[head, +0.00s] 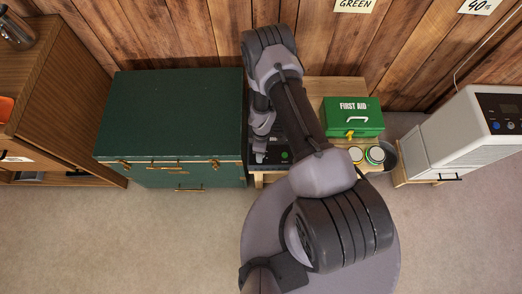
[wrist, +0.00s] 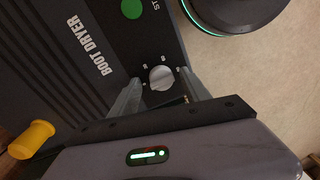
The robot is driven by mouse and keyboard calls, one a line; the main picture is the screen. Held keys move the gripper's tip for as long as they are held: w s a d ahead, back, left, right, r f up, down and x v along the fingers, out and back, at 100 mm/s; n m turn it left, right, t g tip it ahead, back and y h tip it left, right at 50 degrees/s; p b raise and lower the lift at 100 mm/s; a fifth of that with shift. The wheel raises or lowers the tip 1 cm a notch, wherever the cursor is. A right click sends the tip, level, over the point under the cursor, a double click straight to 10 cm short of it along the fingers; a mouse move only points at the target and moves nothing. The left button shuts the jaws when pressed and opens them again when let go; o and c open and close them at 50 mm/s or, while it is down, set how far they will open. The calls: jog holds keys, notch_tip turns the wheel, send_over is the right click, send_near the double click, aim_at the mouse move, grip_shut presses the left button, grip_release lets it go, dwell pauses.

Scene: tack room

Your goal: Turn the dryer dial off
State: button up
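The boot dryer (wrist: 60,75) is a dark box with white "BOOT DRYER" lettering and a round green button (wrist: 131,8). Its pale grey round dial (wrist: 161,78) sits near one edge of the panel, with small marks beside it that I cannot read. In the wrist view my gripper (wrist: 160,76) is open, its two fingers on either side of the dial with small gaps showing. In the head view the dryer (head: 276,156) is partly hidden by my arm, and my gripper (head: 260,155) is over its left part. The dial cannot be made out there.
A green trunk (head: 180,110) stands close to the left of the dryer. A green first aid box (head: 352,117) and round tins (head: 375,155) are on the right, before a white appliance (head: 465,130). A yellow peg-like thing (wrist: 32,140) shows beside the dryer. Carpet in front is clear.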

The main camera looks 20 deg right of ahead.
notch_tip(320, 180, up, 17)
jog(key=w+p, duration=0.1)
jog(key=p, duration=0.7)
jog(key=shift+d+r, duration=0.2)
jog(key=shift+d, duration=0.1)
jog(key=shift+w, duration=0.1)
